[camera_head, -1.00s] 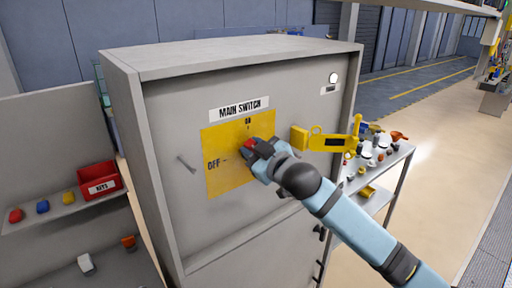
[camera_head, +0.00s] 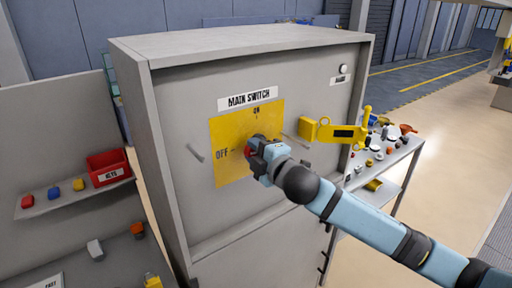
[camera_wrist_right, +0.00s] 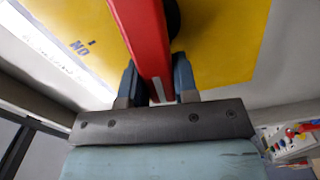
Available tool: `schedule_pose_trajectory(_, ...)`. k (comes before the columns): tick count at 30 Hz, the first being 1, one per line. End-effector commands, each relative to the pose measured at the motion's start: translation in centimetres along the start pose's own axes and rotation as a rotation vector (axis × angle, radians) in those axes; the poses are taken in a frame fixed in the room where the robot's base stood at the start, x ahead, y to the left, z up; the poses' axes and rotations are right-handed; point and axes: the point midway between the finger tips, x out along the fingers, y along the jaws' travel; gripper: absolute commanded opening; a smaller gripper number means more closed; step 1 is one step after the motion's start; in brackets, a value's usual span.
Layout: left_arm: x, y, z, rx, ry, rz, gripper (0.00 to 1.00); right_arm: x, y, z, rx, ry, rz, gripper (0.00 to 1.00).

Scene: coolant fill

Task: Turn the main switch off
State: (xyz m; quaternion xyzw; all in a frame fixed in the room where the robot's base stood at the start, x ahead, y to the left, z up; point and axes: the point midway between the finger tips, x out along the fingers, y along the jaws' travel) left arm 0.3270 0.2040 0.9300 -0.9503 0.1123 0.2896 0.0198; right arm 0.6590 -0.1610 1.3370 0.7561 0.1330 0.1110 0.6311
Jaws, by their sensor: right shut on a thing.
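The main switch is on the front of a grey cabinet (camera_head: 300,85), on a yellow plate (camera_head: 225,125) marked ON at the top and OFF at the left. Its red handle (camera_head: 253,144) is mostly hidden behind my gripper in the head view. My right gripper (camera_head: 258,155) is at the middle of the plate, shut on the handle. In the right wrist view the red handle (camera_wrist_right: 147,35) runs between the two fingers (camera_wrist_right: 157,85). I cannot tell its exact angle. My left gripper is not in view.
A yellow tag-like device (camera_head: 335,131) sticks out at the cabinet's right edge. A cart (camera_head: 400,165) with small items stands to the right. A red box (camera_head: 108,168) and several coloured pieces are on the left shelf. The floor at the right is open.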

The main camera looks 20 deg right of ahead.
Motion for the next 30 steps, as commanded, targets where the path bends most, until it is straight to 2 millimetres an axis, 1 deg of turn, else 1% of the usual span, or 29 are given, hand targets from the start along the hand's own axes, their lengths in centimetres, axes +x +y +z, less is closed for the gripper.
schedule_pose_trajectory(3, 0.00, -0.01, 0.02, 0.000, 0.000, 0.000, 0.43, -0.01, -0.35, 0.06, -0.070, 0.000, -0.002, 0.04)
schedule_pose_trajectory(10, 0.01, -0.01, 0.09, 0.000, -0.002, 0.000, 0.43, 0.00, -0.63, 0.06, -0.160, 0.000, -0.001, 0.04)
schedule_pose_trajectory(17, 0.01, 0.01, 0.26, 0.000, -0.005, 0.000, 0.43, 0.00, -0.76, 0.07, -0.194, 0.000, -0.001, 0.04)
schedule_pose_trajectory(28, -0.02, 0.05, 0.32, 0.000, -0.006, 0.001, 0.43, -0.01, -0.82, 0.09, -0.198, 0.000, -0.002, 0.04)
schedule_pose_trajectory(29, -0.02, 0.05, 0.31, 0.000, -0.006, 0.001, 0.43, -0.01, -0.82, 0.09, -0.198, 0.000, -0.002, 0.33)
schedule_pose_trajectory(30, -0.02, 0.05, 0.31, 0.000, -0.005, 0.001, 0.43, -0.01, -0.82, 0.09, -0.198, 0.000, -0.002, 0.42)
